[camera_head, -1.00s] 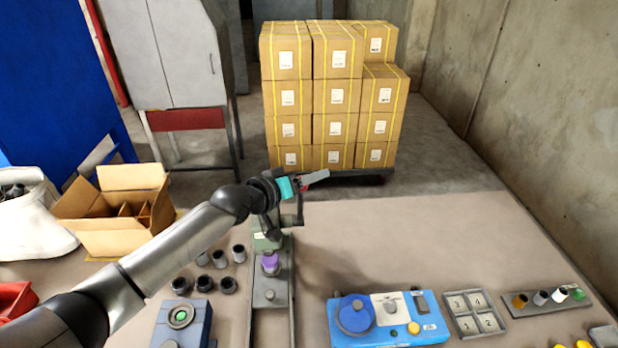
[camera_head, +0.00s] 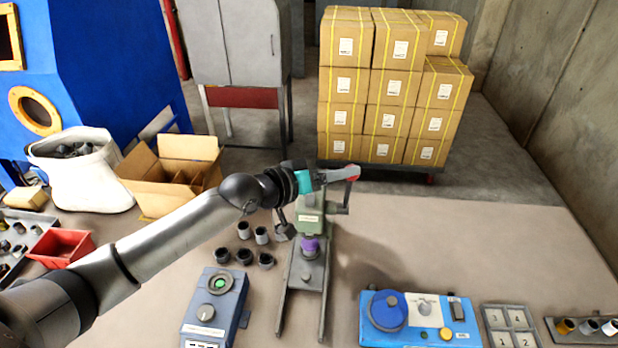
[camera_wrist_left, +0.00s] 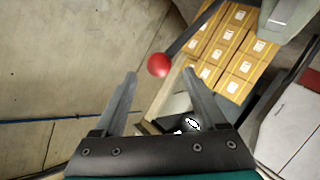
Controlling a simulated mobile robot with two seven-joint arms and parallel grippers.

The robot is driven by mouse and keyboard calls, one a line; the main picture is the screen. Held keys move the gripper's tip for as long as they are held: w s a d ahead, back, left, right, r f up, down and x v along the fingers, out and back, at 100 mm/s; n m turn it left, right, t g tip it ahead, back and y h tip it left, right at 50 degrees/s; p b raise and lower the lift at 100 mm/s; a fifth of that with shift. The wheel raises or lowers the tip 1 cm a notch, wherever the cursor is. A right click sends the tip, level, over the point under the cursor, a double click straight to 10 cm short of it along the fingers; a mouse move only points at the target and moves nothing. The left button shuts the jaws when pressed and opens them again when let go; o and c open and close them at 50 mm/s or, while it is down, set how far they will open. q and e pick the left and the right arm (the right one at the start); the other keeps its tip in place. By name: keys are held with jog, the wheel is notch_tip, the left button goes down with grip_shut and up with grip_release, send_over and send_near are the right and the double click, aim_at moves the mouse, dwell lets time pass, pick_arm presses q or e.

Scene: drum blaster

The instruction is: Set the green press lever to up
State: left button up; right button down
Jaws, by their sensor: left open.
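The green press (camera_head: 311,222) stands on the table in the middle of the head view, with a purple piece (camera_head: 310,246) under its head. Its lever (camera_head: 345,198) is a dark arm on the press's right side, rising to a red ball knob (camera_head: 353,173). In the left wrist view the red knob (camera_wrist_left: 159,65) lies at the gap between the fingertips. My left gripper (camera_head: 346,173) is open beside the knob and partly covers it in the head view. I cannot tell whether a finger touches it. My right gripper is not in view.
A blue-grey button box (camera_head: 212,312) and several dark cups (camera_head: 243,256) stand left of the press. A blue panel (camera_head: 418,320) lies to the right. An open carton (camera_head: 165,190) is at the left. Stacked boxes (camera_head: 390,95) stand behind.

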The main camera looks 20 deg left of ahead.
pick_arm(q)
jog(key=v, duration=0.7)
jog(key=shift+s+a, duration=0.1)
